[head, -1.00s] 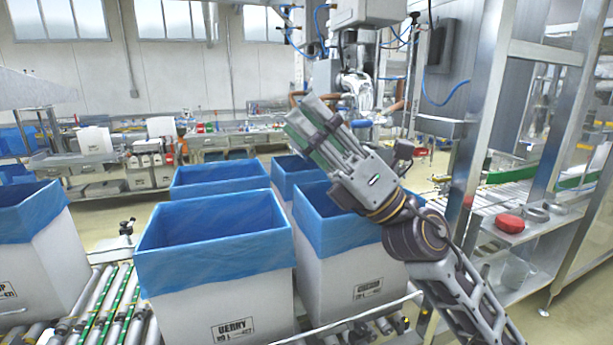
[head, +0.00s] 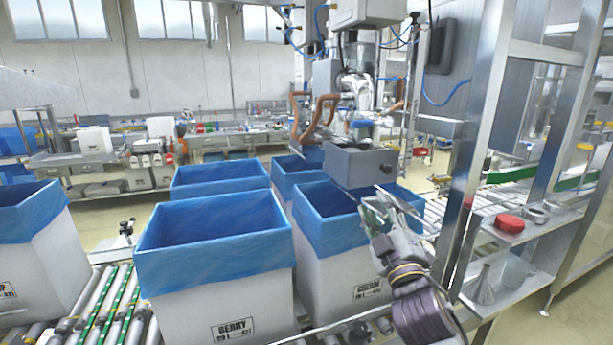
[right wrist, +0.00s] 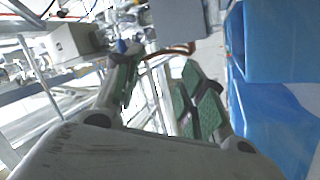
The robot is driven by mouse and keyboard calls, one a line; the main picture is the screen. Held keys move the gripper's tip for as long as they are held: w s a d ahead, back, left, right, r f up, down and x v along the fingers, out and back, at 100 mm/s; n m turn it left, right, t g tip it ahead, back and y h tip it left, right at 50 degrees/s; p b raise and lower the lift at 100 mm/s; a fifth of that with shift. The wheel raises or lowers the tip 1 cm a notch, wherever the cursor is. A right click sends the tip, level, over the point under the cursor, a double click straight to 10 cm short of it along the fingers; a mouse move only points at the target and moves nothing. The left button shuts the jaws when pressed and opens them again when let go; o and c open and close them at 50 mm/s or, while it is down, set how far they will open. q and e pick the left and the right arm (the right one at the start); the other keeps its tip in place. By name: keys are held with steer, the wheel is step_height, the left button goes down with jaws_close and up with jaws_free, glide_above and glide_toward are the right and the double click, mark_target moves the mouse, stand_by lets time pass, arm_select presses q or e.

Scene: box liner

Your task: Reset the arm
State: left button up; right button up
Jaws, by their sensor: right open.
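My right gripper (head: 388,212) is at the right of the head view, in front of the right edge of the box marked CREAM (head: 340,277). It is open and I see nothing between its fingers. In the right wrist view its two green-padded fingers (right wrist: 160,92) stand apart, with blue liner to their right. My left gripper is not in view.
A blue-lined box marked BERRY (head: 215,300) stands front and centre on rollers. More lined boxes stand behind (head: 220,180) and at the left edge (head: 35,260). A metal shelf (head: 530,225) with a red round item (head: 509,223) is to the right.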

steer(key=s+d+f+m+g+h, duration=0.1)
steer(key=s+d+f+m+g, duration=0.15)
steer(key=f, duration=0.55)
steer(key=s+d+f+m+g+h, duration=0.15)
steer(key=f+g, duration=0.25)
steer(key=f, duration=0.5)
steer(key=s+d+f+m+g+h, duration=0.1)
steer(key=s+d+f+m+g, duration=0.15)
steer(key=f, duration=0.55)
steer(key=s+f+m+g+y, duration=0.3)
steer(key=s+f+g, duration=0.6)
steer(key=s+f, duration=0.9)
steer(key=s+f+g+h, duration=0.1)
steer(key=s+f, duration=0.1)
steer(key=f, duration=1.4)
steer(key=s+f+g+h, duration=0.1)
steer(key=s+f, duration=0.1)
steer(key=f, duration=1.5)
steer(key=s+d+f, duration=0.2)
steer(key=s+f, duration=0.7)
steer(key=s, duration=0.2)
steer(key=s+d+f, duration=0.2)
steer(key=s+f, duration=0.7)
steer(key=s, duration=0.1)
steer(key=shift+s+d+f+g, duration=0.3)
steer(key=shift+s+f+g, duration=0.05)
steer(key=shift+f+g, duration=0.05)
